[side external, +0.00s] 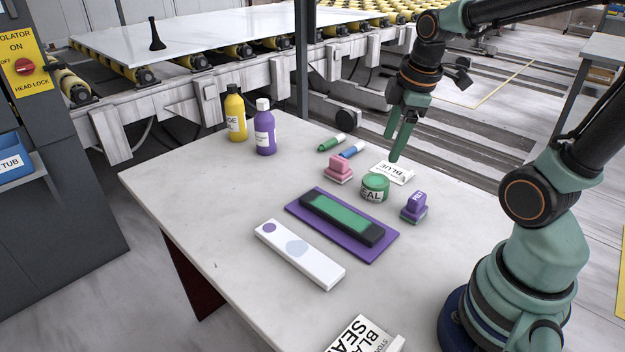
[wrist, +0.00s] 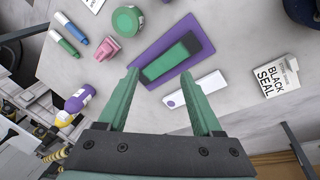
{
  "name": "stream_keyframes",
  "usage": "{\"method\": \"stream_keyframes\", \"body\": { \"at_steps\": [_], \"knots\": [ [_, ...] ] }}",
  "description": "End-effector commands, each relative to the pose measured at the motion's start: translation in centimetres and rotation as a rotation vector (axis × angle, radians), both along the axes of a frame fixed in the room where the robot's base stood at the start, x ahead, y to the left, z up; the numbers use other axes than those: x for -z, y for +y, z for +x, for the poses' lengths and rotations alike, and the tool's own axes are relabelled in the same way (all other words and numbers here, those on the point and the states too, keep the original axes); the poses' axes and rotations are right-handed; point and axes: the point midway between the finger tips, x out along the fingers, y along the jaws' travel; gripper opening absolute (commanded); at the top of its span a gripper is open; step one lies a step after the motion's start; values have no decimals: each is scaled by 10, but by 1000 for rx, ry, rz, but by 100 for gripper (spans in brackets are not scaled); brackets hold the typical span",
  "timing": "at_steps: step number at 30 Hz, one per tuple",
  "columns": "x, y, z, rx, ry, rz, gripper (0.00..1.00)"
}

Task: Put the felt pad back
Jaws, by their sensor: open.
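A flat green pad (side external: 335,214), perhaps the felt pad, lies in a black tray (side external: 371,235) on a purple mat (side external: 384,245). In the wrist view the green pad (wrist: 164,64) and the mat (wrist: 143,60) lie just beyond my fingertips. My gripper (side external: 391,148) is open and empty, pointing down above the slab's back right part, apart from everything.
A green jar (side external: 375,187), a white packet (side external: 394,172) and two markers (side external: 331,143) lie near my gripper. A white bar (side external: 300,255) lies in front of the mat. Yellow (side external: 235,115) and purple (side external: 265,130) bottles stand behind; a BLACK SEAL box (side external: 365,335) is at the front. The slab's left is clear.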

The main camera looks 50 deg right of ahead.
Motion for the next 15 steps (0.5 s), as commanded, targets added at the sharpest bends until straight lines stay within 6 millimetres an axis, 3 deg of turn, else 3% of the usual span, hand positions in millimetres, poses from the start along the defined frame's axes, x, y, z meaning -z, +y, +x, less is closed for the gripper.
{"method": "stream_keyframes", "body": {
  "at_steps": [3, 9, 15],
  "knots": [
    [-14, 30, 1, 190, -93, 65, 67],
    [-30, 69, -3, 488, -209, 218, 67],
    [-37, 90, -7, 656, -256, 325, 67]
  ]
}}
